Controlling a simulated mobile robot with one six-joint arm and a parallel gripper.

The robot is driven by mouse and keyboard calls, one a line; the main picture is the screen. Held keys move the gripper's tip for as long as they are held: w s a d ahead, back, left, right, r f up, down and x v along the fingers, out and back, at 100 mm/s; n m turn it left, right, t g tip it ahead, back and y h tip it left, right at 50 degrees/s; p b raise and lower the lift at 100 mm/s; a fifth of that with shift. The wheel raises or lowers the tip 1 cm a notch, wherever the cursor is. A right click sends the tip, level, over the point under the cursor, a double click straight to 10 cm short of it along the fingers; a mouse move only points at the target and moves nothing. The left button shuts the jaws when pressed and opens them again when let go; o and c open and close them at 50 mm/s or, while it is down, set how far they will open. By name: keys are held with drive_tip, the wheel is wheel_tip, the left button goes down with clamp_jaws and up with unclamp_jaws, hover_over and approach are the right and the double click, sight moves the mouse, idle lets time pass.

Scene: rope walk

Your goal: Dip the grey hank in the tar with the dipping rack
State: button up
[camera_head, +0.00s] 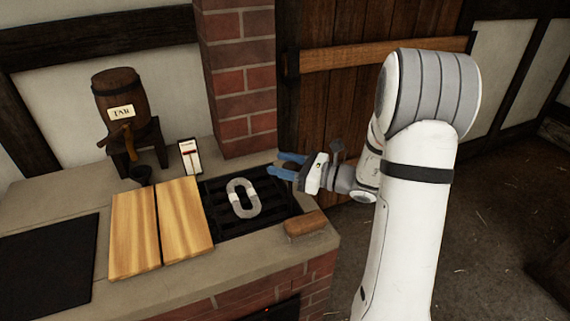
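The grey hank (243,198), an oval ring of rope, lies flat on a black slatted grate (215,211) set in the stone top of a brick counter. I cannot tell whether this grate is the dipping rack. A wooden barrel labelled TAR (115,92) rests on a dark stand at the back left, with a wooden tap at its front. No open tar surface shows. My gripper (287,166) is above and to the right of the hank, near the grate's back right corner. Its two blue fingers are apart, with nothing seen between them.
Two light wooden boards (160,228) lie side by side left of the grate. A wooden block (305,223) sits at the front right corner. A small white gauge card (189,157) stands behind the boards. A black plate (46,262) lies far left. A brick pillar (240,85) rises behind.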

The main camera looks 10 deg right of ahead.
clamp_jaws()
wheel_tip(320, 180, down, 4)
drive_tip(key=b, duration=0.2)
drive_tip(key=shift+f+b, duration=0.2)
drive_tip(key=shift+b, duration=0.2)
drive_tip(key=shift+o, duration=1.4)
unclamp_jaws()
drive_tip(key=v, duration=0.7)
drive_tip(key=shift+s+d, duration=0.25)
drive_tip(key=shift+d, duration=0.1)
